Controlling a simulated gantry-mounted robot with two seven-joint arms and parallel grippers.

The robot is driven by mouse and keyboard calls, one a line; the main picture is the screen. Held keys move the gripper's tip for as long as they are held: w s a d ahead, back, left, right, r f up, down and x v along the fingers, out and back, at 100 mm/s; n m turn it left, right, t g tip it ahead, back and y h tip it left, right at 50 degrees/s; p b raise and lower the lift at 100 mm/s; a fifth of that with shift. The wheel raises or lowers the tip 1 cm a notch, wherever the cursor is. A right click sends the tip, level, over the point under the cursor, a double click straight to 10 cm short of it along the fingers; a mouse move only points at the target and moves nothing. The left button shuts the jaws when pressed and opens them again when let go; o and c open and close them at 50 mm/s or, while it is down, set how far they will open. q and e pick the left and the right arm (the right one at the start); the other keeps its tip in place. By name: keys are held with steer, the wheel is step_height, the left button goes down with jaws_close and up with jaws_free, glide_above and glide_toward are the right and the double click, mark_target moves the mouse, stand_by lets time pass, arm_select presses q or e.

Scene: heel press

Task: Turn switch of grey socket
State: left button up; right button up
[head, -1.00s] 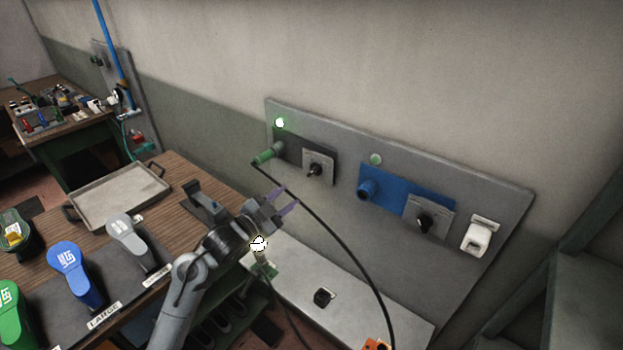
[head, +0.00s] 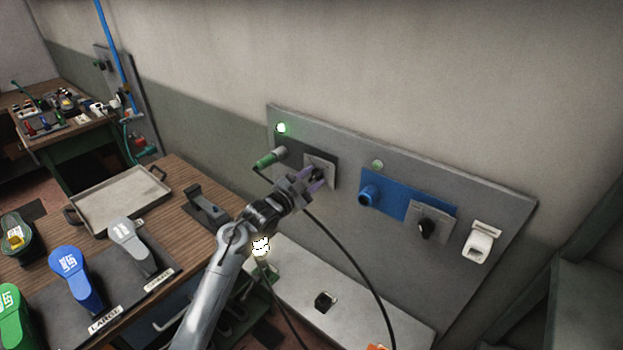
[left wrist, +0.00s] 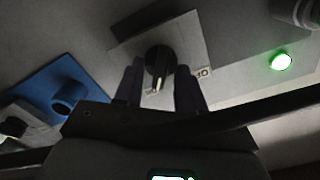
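The grey socket (head: 278,153) is on the wall panel with a green plug in it. Its switch is a black rotary knob (left wrist: 158,62) on a light square plate (left wrist: 189,38). In the head view my left gripper (head: 311,180) is at this plate and partly hides the knob. In the left wrist view its two dark fingers (left wrist: 158,82) stand on either side of the knob, with slim gaps; I see no clear contact. The gripper is open. The right gripper is not in view.
A green lamp (head: 281,128) glows above the grey socket. A blue socket (head: 369,193) with its own black switch (head: 426,228) and a white holder (head: 481,241) are further right.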

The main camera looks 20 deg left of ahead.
arm_select(q)
steer(key=shift+w, duration=0.1)
jaws_close()
